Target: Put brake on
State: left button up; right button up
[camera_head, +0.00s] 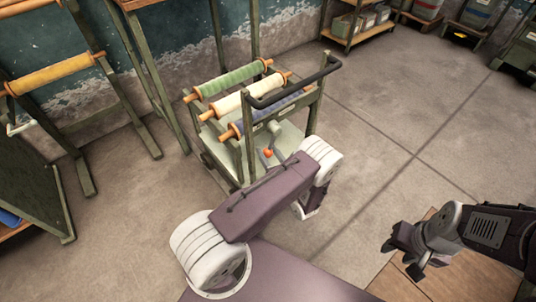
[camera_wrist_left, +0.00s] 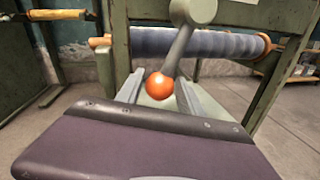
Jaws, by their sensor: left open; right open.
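The brake lever (camera_head: 274,129) is a grey arm with an orange ball knob (camera_head: 268,153), low on the near end of the green cart (camera_head: 247,150). In the left wrist view the lever (camera_wrist_left: 181,48) hangs down with its orange knob (camera_wrist_left: 159,86) at the bottom. My left gripper (camera_wrist_left: 160,78) is open, and the knob appears between its two grey fingers; I cannot tell whether they touch it. In the head view my left arm hides the left fingers. My right gripper (camera_head: 402,256) is open and empty at the lower right, away from the cart.
The cart carries green, cream and blue rolls (camera_head: 268,113) and a black push handle (camera_head: 293,85) above the lever. A rack with a yellow roll (camera_head: 55,73) stands at left. Shelves (camera_head: 357,22) line the back. Floor right of the cart is clear.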

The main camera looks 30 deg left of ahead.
pick_arm(q)
grip_shut()
dwell(1.4)
